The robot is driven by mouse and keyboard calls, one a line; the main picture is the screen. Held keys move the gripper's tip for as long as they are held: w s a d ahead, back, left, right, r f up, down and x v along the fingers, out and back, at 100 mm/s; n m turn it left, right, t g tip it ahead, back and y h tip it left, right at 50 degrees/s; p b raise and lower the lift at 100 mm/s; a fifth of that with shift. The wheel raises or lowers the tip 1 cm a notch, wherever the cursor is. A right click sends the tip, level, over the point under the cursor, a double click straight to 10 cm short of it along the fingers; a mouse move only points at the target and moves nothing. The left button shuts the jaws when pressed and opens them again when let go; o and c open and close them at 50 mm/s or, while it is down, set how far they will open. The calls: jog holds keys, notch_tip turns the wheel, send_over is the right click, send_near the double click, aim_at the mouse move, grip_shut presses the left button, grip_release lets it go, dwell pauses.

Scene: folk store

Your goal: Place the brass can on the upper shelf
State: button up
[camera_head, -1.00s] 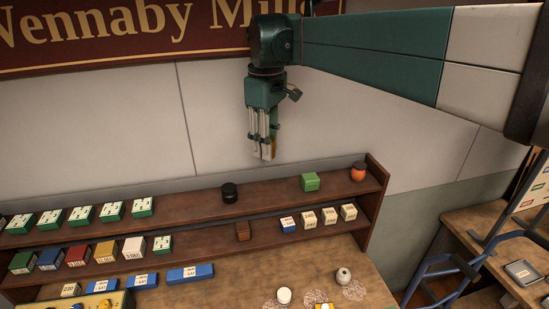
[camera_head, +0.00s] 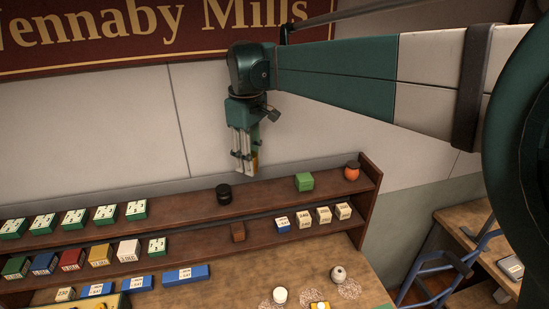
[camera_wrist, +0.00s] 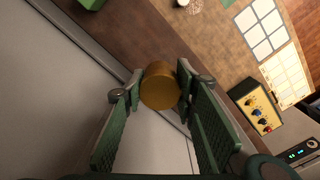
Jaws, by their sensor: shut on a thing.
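The brass can (camera_wrist: 160,88) is between the two fingers of my gripper (camera_wrist: 160,100) in the wrist view, and both fingers press on it. In the head view my gripper (camera_head: 245,168) points down in front of the wall, above the upper shelf (camera_head: 265,191). Only a sliver of the brass can (camera_head: 254,163) shows beside the fingers there. A black round can (camera_head: 223,194) stands on the upper shelf below and left of the gripper.
Several green-and-white boxes (camera_head: 74,217) line the upper shelf's left part. Bare upper shelf lies between the black can and the green box.

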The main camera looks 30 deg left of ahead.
send_over(252, 196)
jog(key=shift+w+f, duration=0.1)
jog(key=shift+f, duration=2.8)
jog(key=shift+f+p, duration=0.4)
jog(key=shift+f, duration=1.7)
jog(key=shift+f, duration=0.1)
jog(key=o, duration=0.9)
jog(key=shift+o, duration=0.3)
notch_tip(252, 196, up, 12)
jog(key=shift+r+b, duration=0.1)
jog(key=shift+b, duration=0.25)
